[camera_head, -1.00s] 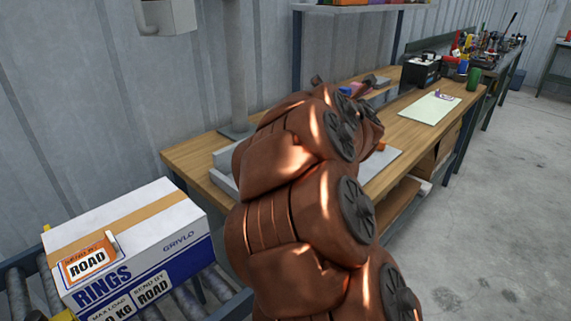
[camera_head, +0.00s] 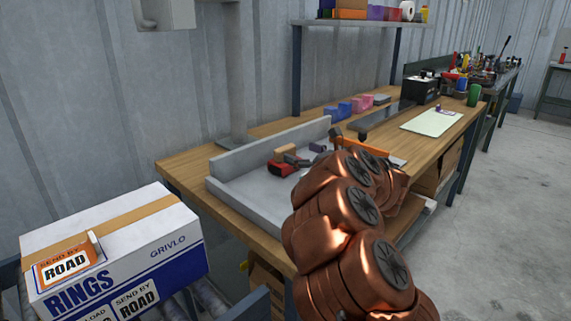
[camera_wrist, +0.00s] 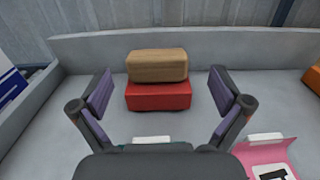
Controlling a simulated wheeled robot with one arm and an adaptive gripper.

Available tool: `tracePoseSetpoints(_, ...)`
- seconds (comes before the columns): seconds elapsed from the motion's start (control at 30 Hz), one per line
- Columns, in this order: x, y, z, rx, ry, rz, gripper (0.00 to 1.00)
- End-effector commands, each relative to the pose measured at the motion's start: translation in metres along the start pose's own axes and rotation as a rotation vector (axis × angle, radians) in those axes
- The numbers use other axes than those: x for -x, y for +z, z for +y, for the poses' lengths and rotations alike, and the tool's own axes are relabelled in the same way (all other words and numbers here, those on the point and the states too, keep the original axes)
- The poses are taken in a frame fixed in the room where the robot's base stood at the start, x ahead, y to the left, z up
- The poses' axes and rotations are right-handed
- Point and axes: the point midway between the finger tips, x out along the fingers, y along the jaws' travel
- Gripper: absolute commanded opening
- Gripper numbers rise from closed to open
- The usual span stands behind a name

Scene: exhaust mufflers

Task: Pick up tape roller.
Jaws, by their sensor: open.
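I cannot make out for certain which thing is the tape roller. In the wrist view a tan block (camera_wrist: 157,65) lies on a red block (camera_wrist: 158,96), ahead of my gripper (camera_wrist: 161,73). A pink item with white and black parts (camera_wrist: 272,160) lies at the lower right. A green and white item (camera_wrist: 152,141) is mostly hidden by my gripper's body. My gripper (camera_head: 315,150) is open over the grey tray (camera_head: 245,196), its dark fingers with purple pads spread apart, holding nothing visible. The tan block (camera_head: 285,148) also shows in the head view.
The grey tray has a raised back wall. An orange item (camera_wrist: 313,77) is at its right. A white RINGS box (camera_head: 115,250) stands at lower left. Blue and pink blocks (camera_head: 350,106), a clipboard (camera_head: 432,121) and a black box (camera_head: 419,88) are further along the wooden bench (camera_head: 180,170).

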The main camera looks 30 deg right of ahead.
Motion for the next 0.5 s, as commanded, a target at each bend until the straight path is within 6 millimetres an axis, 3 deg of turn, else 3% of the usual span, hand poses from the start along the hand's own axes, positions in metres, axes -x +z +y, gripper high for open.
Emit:
tracePoseSetpoints(0.23,-0.018,0.001,0.003,0.000,0.003,-0.003,1.00)
tracePoseSetpoints(0.5,-0.053,-0.001,0.004,-0.004,0.001,-0.002,1.00)
